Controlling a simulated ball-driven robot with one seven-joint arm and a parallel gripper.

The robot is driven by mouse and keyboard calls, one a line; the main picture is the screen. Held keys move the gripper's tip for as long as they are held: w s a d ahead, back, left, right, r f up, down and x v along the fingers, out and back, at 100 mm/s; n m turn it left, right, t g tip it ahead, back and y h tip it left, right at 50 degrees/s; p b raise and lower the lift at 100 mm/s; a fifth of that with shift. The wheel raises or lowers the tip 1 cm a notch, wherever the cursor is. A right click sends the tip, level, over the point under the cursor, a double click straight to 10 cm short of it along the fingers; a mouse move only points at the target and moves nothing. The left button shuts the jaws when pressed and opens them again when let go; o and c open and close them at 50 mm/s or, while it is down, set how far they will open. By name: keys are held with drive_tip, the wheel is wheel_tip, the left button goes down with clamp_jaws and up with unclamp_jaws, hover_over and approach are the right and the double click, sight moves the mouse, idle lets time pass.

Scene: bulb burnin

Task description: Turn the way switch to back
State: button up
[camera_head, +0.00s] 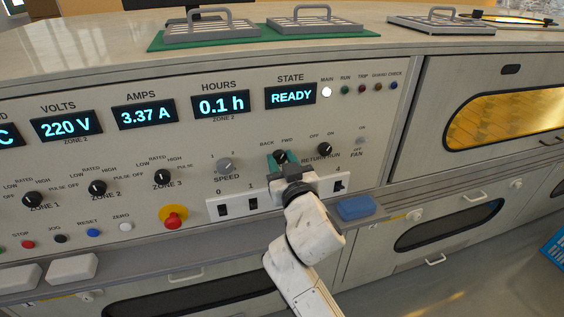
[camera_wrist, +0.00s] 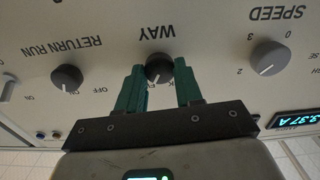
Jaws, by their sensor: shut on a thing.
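The way switch (camera_wrist: 159,66) is a dark round knob on the pale panel, under the word WAY in the upside-down wrist view. In the head view the way switch (camera_head: 280,156) sits below the BACK and FWD labels, partly hidden by my gripper (camera_head: 284,163). In the wrist view my gripper (camera_wrist: 160,82) has its two green fingers on either side of the knob, shut on it. The fingers and knob overlap, so I cannot tell clearly which label its pointer faces.
The speed knob (camera_head: 225,167) is left of the way switch, and the return run knob (camera_head: 325,149) is right of it. A row of rocker switches (camera_head: 252,203) lies just below. The state display (camera_head: 290,96) reads READY. A blue block (camera_head: 355,208) rests on the ledge.

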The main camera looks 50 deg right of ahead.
drive_tip(key=shift+n, duration=0.3)
drive_tip(key=shift+a+r+n+p, duration=0.1)
drive_tip(key=shift+n+p, duration=0.5)
drive_tip(key=shift+n, duration=0.6)
drive_tip(key=n+p, duration=0.1)
drive_tip(key=n, duration=0.2)
drive_tip(key=shift+n, duration=0.3)
drive_tip(key=n+p, duration=0.2)
drive_tip(key=n, duration=0.3)
drive_tip(key=shift+w, duration=0.1)
drive_tip(key=shift+n, duration=0.3)
drive_tip(key=o, duration=1)
drive_tip(key=shift+o, duration=0.2)
drive_tip(key=shift+a+f, duration=0.1)
drive_tip(key=shift+f, duration=0.1)
drive_tip(key=b+v, duration=0.1)
drive_tip(key=v, duration=0.9)
drive_tip(key=shift+s+a, duration=0.2)
drive_tip(key=shift+s, duration=0.15)
